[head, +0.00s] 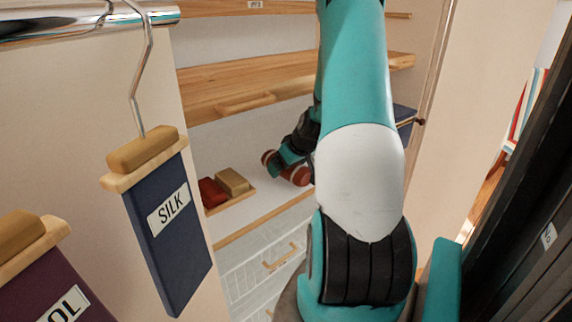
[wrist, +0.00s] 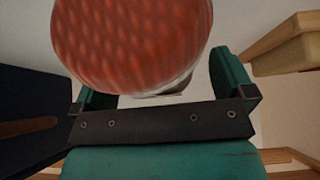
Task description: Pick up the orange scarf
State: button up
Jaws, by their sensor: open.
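The orange scarf (head: 296,176) appears as a rounded, rolled bundle on a white shelf inside the wardrobe. In the wrist view the scarf (wrist: 135,40) is large, ribbed and orange-red, with a pale part at its lower edge. My gripper (head: 284,165) is at the scarf in the head view and hides part of it. In the wrist view my gripper (wrist: 160,78) is open, with one teal finger on each side of the scarf. I cannot tell whether either finger touches it.
A dark red folded item (head: 213,193) and a tan one (head: 232,181) lie left of the scarf on a wooden tray (head: 240,198). A wooden shelf (head: 245,85) is above. A navy hanging panel marked SILK (head: 170,240) is at front left. A wire drawer (head: 265,255) is below.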

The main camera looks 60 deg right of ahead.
jog(key=shift+w+f, duration=0.1)
jog(key=shift+f, duration=0.05)
jog(key=c, duration=1.1)
jog(key=shift+o, duration=0.2)
